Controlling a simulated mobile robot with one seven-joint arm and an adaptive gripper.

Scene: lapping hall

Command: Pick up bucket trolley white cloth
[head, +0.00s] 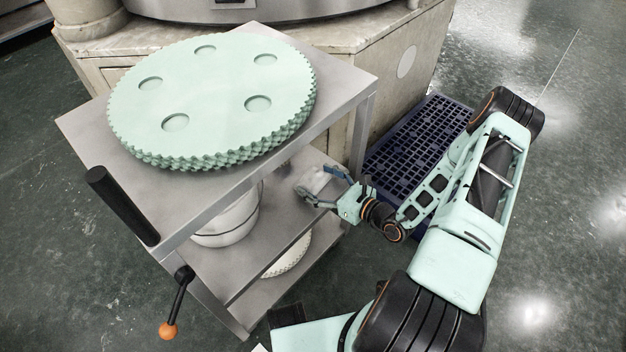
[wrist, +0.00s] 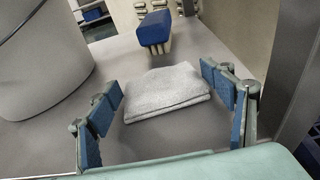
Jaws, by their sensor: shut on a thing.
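The white cloth (head: 313,181) is on the middle shelf of the grey trolley (head: 352,88), under the top plate's right edge. In the wrist view the folded cloth (wrist: 166,91) lies flat between the blue-padded fingers. The white bucket (head: 228,222) stands on the same shelf, left of the cloth, and shows in the wrist view (wrist: 45,55).
A blue-topped brush (wrist: 154,27) lies just beyond the cloth. Green toothed discs (head: 205,100) are stacked on the trolley top, above my gripper. A trolley post (wrist: 292,75) stands close on the right. A dark blue grid crate (head: 400,150) is on the floor beside the trolley.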

